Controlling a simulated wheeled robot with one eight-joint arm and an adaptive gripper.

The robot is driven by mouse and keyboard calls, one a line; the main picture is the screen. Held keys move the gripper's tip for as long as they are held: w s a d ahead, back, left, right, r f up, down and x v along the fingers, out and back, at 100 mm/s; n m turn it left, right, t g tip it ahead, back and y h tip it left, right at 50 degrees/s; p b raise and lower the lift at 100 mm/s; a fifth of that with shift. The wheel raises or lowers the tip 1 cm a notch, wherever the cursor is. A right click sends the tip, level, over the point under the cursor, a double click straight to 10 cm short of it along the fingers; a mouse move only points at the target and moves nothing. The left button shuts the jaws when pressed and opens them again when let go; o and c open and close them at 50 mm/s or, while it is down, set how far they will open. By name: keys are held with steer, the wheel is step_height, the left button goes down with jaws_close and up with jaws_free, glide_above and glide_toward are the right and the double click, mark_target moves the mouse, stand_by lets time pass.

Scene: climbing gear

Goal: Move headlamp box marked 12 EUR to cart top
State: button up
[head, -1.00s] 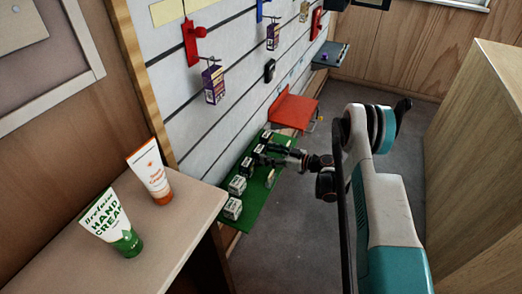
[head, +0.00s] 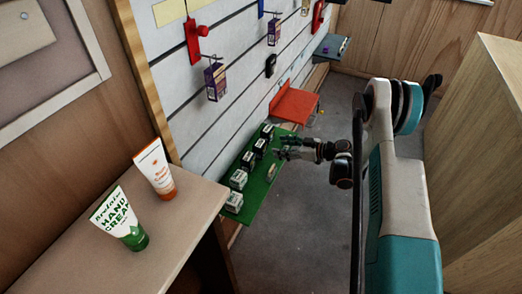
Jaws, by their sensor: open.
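Several small white-and-dark boxes stand in a row on a green shelf (head: 258,194) low on the slatted wall. They look like the headlamp boxes: a front one (head: 233,202), one behind it (head: 238,179), a middle one (head: 248,160), a further one (head: 260,146) and the farthest (head: 267,131). Their price marks are too small to read, so I cannot tell which is 12 EUR. My gripper (head: 278,147) is open, just right of the two farthest boxes, over the shelf's right side. It appears empty. I cannot clearly identify a cart top; a pale tabletop (head: 190,222) is at front left.
A white-and-orange tube (head: 154,170) and a green-and-white hand cream tube (head: 119,218) stand on the pale tabletop. A red shelf (head: 295,104) lies beyond the green one. Purple boxes (head: 215,82) hang on hooks above. A wooden cabinet (head: 480,150) bounds the right; grey floor between is clear.

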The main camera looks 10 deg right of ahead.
mark_target(261, 143)
steer(key=b+x, duration=0.1)
steer(key=x, duration=0.4)
steer(key=shift+w+a+f, duration=0.1)
steer(key=shift+a, duration=0.05)
steer(key=shift+r+b+x, duration=0.2)
steer(key=shift+b+x, duration=1.25)
steer(key=shift+x, duration=1.4)
steer(key=shift+w, duration=0.15)
steer(key=c, duration=1)
steer(key=shift+r, duration=0.15)
